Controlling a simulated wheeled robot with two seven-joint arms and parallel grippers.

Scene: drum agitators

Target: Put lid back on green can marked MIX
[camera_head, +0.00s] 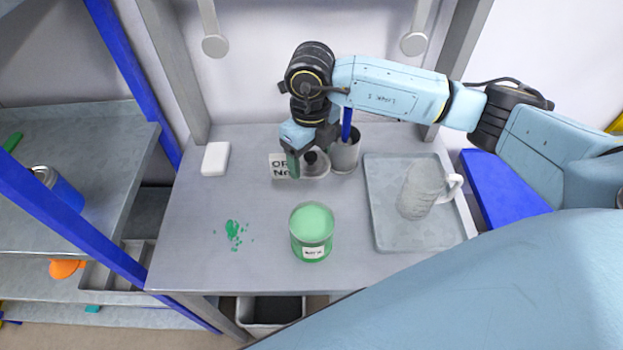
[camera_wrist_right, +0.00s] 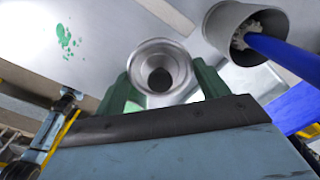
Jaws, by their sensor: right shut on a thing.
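The green can (camera_head: 311,249) stands upright and uncovered at the front middle of the bench. Green shows across its open top, and its white front label is too small to read surely. The round metal lid (camera_head: 318,167) with a dark knob is at the back of the bench, by a white card. My right gripper (camera_head: 302,163) is there, behind the can. In the right wrist view the lid (camera_wrist_right: 160,55) sits between the green fingers, which are shut on it. I cannot tell whether it touches the bench. My left gripper is not in view.
A grey cup (camera_head: 345,156) with a blue-handled tool stands right beside the lid. A lettered card (camera_head: 279,171), white block (camera_head: 215,158) and green spill (camera_head: 233,231) are left. Bench left of the can is mostly clear.

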